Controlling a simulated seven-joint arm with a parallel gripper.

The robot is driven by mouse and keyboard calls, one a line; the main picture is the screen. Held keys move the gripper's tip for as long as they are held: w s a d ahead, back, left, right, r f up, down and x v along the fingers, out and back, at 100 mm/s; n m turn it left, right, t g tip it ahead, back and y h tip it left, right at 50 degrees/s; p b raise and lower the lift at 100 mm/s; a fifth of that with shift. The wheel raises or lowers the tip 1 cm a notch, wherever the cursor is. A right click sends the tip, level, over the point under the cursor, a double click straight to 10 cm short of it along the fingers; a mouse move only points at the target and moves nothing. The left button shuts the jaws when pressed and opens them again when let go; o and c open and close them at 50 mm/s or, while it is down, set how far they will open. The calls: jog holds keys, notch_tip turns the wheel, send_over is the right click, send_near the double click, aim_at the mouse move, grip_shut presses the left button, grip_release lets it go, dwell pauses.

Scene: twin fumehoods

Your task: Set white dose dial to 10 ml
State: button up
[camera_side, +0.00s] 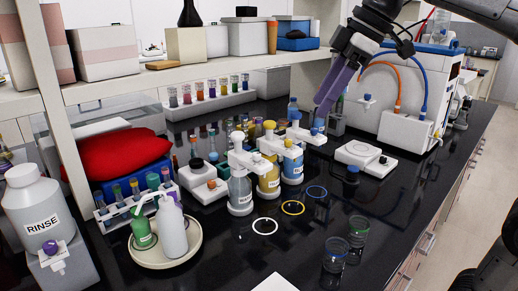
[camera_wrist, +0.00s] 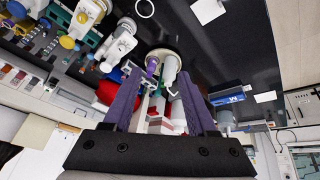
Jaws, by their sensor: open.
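The white-topped dispenser (camera_side: 240,188) stands upright on the black bench, with a white head block (camera_side: 248,160) and a white knob on top. Its dose dial and scale are too small to read. Its white head also shows in the wrist view (camera_wrist: 118,46), at upper left. A yellow dispenser (camera_side: 269,180) and a blue dispenser (camera_side: 292,168) stand in line behind it. My gripper (camera_side: 325,105), with purple fingers, points down near the blue dispenser's head; contact cannot be told. In the wrist view my gripper (camera_wrist: 161,74) is open and empty, left of it the dispensers.
White (camera_side: 264,226), yellow (camera_side: 292,208) and blue (camera_side: 316,191) rings lie on the bench before the dispensers. Two glass beakers (camera_side: 336,257) stand nearer. A round tray (camera_side: 143,254) with bottles is at left. A white device (camera_side: 364,156) is right. The shelf (camera_side: 120,85) runs behind.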

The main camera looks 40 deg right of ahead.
jog(key=w+d, duration=0.2)
jog(key=w, duration=0.8)
jog(key=g, duration=0.1)
send_near(257, 154)
jog(key=shift+y, duration=0.3)
jog(key=x, duration=0.8)
jog(key=shift+w+d+f, duration=0.25)
jog(key=shift+f, duration=0.05)
grip_shut()
